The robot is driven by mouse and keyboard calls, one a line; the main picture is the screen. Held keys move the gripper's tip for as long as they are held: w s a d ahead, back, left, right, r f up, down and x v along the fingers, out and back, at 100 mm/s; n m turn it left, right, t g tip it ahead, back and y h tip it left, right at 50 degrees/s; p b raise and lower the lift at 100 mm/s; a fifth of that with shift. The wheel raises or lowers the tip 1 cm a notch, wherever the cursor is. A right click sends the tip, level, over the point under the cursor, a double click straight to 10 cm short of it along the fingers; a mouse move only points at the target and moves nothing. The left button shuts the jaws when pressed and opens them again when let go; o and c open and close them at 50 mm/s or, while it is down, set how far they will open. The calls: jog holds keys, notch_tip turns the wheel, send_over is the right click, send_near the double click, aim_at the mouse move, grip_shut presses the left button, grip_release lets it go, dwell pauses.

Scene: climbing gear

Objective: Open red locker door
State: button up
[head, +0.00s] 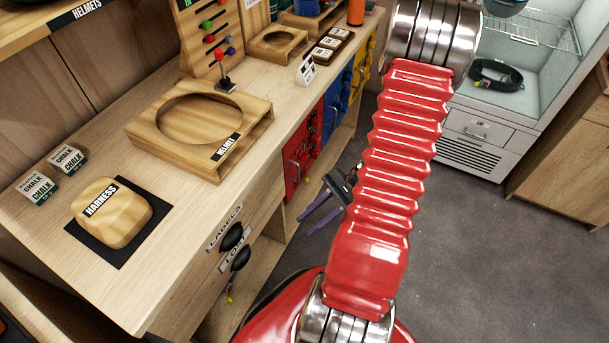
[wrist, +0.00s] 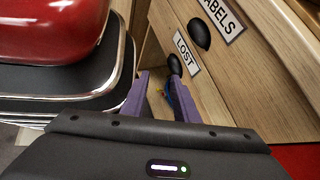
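The red locker door (head: 303,152) is in the cabinet front under the counter in the head view. It looks shut and has a handle at its near side. My gripper (head: 308,222) has two purple fingers, in front of the cabinet, lower and nearer than the red door. It is apart from the door. In the wrist view my gripper (wrist: 160,82) is open, and I see nothing held between its fingers. The red door does not show there; the view faces the drawers marked LABELS (wrist: 220,22) and LOST (wrist: 183,55).
Blue (head: 335,105) and yellow (head: 362,75) doors follow beyond the red one. A black knob (head: 241,256) with small hanging items is on the LOST drawer, close to my gripper. The wooden counter (head: 110,125) overhangs the front. Grey floor (head: 480,230) is clear at right.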

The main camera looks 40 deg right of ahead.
jog(key=w+d+f+m+t+h, duration=0.2)
jog(key=d+f+m+t+h, duration=0.1)
jog(key=d+f+m+t, duration=0.2)
jog(key=w+d+f+m+t+h, duration=0.2)
jog(key=d+f+m+t+h, duration=0.2)
jog(key=d+m+t, duration=0.5)
jog(key=shift+w+d+f+m+t+h, duration=0.15)
jog(key=shift+d+f+m+t+h, duration=0.2)
jog(key=shift+d+f+m, duration=0.5)
jog(key=shift+w+d+r, duration=0.15)
jog(key=shift+d+r, duration=0.05)
jog(key=w+a, duration=0.2)
jog(key=w, duration=1.1)
jog(key=shift+w, duration=0.2)
jog(key=shift+c, duration=0.2)
grip_shut()
dwell(0.4)
